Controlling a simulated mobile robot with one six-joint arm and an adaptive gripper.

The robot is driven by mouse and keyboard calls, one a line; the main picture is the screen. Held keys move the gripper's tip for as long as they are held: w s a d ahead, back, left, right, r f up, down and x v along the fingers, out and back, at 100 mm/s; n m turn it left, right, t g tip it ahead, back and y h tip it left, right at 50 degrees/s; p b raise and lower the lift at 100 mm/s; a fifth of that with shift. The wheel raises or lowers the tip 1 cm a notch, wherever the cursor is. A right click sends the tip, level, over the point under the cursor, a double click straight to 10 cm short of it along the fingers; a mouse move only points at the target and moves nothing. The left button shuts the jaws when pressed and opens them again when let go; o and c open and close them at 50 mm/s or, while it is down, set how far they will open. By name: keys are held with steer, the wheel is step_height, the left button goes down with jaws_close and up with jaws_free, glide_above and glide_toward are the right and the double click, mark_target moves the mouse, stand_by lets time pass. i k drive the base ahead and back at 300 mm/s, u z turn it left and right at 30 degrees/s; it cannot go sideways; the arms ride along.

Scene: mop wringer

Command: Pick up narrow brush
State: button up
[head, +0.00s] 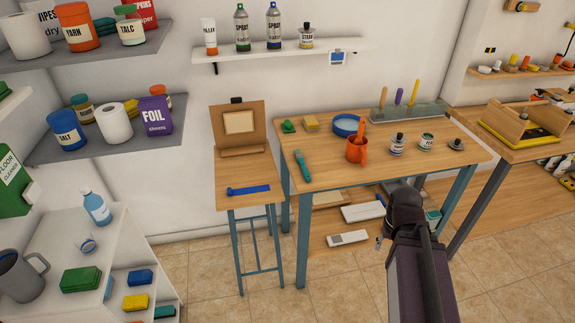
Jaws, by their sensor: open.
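I cannot tell for sure which thing is the narrow brush. A slim teal brush-like tool (303,165) lies flat near the left end of the wooden worktable (440,160). An orange mug (357,151) stands right of it with an orange handle (361,131) sticking up; what is at its lower end is hidden. A flat blue tool (248,190) lies on the small easel stand to the left. My arm rises at lower right, in front of the table. My gripper is not clearly visible.
The easel stand (243,165) adjoins the table's left. Tiled floor is open in front.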

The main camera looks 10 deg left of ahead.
mark_target(299, 156)
steer(key=u, duration=0.75)
steer(key=k, duration=0.75)
steer(key=z, duration=0.55)
steer(key=i, duration=1)
steer(key=u, duration=0.05)
